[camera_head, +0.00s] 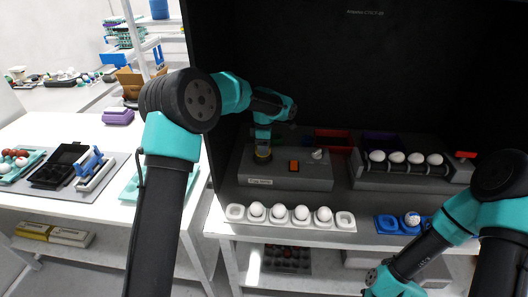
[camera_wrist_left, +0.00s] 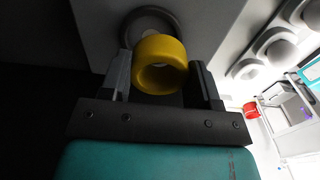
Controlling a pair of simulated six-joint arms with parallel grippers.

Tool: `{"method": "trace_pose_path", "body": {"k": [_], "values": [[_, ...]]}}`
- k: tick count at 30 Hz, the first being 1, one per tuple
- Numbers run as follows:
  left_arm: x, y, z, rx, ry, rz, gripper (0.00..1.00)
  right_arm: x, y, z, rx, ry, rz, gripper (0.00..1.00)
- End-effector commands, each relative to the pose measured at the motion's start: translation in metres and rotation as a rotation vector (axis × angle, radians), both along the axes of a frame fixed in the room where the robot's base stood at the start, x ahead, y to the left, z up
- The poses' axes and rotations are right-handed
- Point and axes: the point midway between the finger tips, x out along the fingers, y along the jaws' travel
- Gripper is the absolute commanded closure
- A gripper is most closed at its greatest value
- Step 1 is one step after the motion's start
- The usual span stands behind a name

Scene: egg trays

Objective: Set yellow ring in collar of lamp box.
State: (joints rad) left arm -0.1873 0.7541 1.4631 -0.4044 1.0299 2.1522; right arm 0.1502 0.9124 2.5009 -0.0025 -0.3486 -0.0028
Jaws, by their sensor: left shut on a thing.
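My left gripper (camera_head: 263,145) points down over the box's left part, shut on the yellow ring (camera_head: 263,153). In the left wrist view the yellow ring (camera_wrist_left: 160,64) sits between the two fingers (camera_wrist_left: 160,76). The grey round collar (camera_wrist_left: 157,14) shows just behind it, partly hidden by the ring. I cannot tell whether the ring touches the collar. My right gripper is out of the picture; only its arm shows at lower right.
A white tray (camera_head: 235,212) with several eggs stands before the box. A roller unit (camera_head: 400,183) with several eggs is to its right. A blue tray (camera_head: 388,225) with an egg lies at the front. Dark red and purple bins (camera_head: 333,140) stand behind.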

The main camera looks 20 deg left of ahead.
Motion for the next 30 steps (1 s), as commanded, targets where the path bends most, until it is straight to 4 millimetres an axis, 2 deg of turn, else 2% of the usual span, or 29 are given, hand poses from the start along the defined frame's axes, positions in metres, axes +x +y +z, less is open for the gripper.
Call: {"method": "trace_pose_path", "body": {"k": [14, 21, 30], "values": [[0.008, 0.003, -0.001, 0.0, 0.0, 0.001, 0.67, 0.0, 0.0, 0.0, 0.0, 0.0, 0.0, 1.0], [0.009, 0.003, -0.031, 0.0, 0.002, 0.0, 0.67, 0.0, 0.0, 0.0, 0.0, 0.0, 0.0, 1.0], [0.009, 0.003, -0.036, -0.001, 0.0, 0.0, 0.67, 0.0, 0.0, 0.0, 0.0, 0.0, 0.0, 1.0]]}}
